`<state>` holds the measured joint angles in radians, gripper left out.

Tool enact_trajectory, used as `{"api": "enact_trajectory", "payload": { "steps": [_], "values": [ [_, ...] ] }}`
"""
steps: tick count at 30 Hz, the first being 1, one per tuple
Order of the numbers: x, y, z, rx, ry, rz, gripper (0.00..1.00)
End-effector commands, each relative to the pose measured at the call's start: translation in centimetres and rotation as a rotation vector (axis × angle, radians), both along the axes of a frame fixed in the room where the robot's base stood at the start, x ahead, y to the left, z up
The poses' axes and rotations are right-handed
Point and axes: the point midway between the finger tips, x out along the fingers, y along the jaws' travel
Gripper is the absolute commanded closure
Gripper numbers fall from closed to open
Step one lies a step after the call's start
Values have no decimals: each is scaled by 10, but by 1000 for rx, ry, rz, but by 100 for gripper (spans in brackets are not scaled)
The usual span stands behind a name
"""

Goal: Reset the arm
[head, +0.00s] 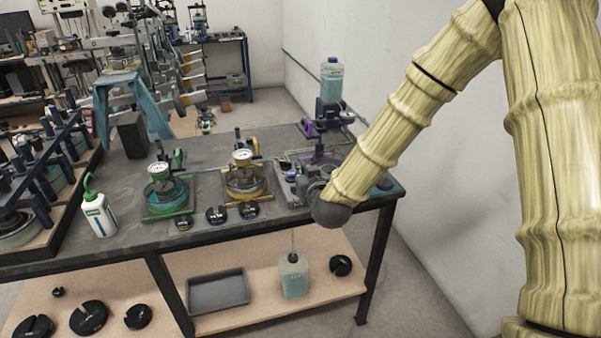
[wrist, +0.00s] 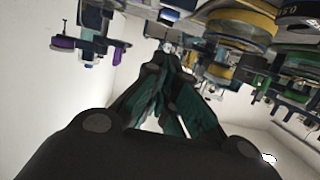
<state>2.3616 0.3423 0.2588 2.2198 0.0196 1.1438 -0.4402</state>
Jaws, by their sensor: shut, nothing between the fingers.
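My arm comes down from the upper right in the head view, with its dark wrist over the right front of the workbench (head: 215,140). My gripper is mostly hidden behind the wrist there, against a grey device on the bench. In the wrist view, my gripper (wrist: 168,68) reaches up the middle, with dark fingers and teal inner pads close together at the tips. It holds nothing. The bench equipment appears upside down above and around the fingers in that view. I cannot tell whether the gripper touches anything.
A clear bottle (head: 331,82) stands on a purple-clamped stand at the bench's right end. Green-ringed (head: 167,193) and yellow-ringed (head: 244,180) gauge devices stand left of the wrist. A white squeeze bottle (head: 99,213) is farther left. A grey tray (head: 218,290) lies on the lower shelf.

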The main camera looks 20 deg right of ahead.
Motion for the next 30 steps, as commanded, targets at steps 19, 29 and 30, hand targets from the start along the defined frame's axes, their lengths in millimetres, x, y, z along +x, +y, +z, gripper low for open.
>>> {"api": "enact_trajectory", "payload": {
  "steps": [19,29,30],
  "values": [
    [-19,4,-49,3,96,17,100],
    [-122,7,-206,22,460,47,100],
    [-137,7,-223,23,505,47,100]
  ]
}}
